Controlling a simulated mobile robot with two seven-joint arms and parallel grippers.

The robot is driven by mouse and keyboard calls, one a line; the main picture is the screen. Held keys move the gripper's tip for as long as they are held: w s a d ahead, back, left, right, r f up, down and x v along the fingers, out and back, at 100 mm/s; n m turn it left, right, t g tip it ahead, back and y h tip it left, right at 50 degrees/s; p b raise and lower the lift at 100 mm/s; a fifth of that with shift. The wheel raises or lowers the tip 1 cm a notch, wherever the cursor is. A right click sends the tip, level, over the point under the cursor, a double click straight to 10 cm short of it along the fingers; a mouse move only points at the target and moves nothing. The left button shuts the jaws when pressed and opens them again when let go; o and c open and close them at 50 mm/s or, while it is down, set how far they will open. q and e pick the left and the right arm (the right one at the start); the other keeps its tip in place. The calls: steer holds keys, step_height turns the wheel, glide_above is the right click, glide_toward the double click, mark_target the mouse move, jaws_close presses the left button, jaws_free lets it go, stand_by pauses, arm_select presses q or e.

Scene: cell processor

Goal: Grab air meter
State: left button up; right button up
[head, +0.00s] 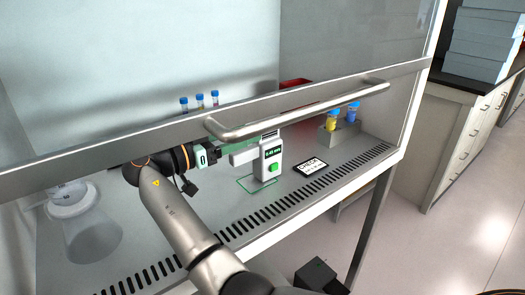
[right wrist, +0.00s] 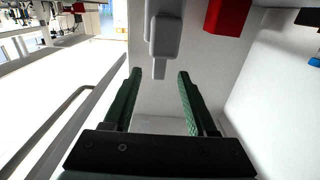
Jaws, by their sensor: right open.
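The air meter (head: 273,160) is a white device with a small display and a green button. It stands upright on the cabinet floor by a green outlined square, with a pale part sticking out to its left. My right gripper (head: 238,143) reaches in under the sash from the left of the meter, fingers pointing right. In the right wrist view the green fingers (right wrist: 159,75) are apart with nothing held. The meter (right wrist: 165,35) shows there beyond the fingertips, its narrow end lined up between them; contact cannot be made out. My left gripper is not in view.
The sash handle (head: 300,110) and sash frame cross above my arm. A label card (head: 311,167) lies right of the meter; a rack (head: 340,132) with capped tubes is behind it. A red container (head: 296,84) is at the back, a flask (head: 90,225) at left.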

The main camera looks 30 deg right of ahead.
mark_target(267, 151)
steer(key=d, duration=0.4)
steer(key=shift+w+d+f+p, duration=0.1)
steer(key=shift+d+p, duration=0.25)
steer(key=shift+d, duration=0.05)
jaws_close()
stand_by(1.0)
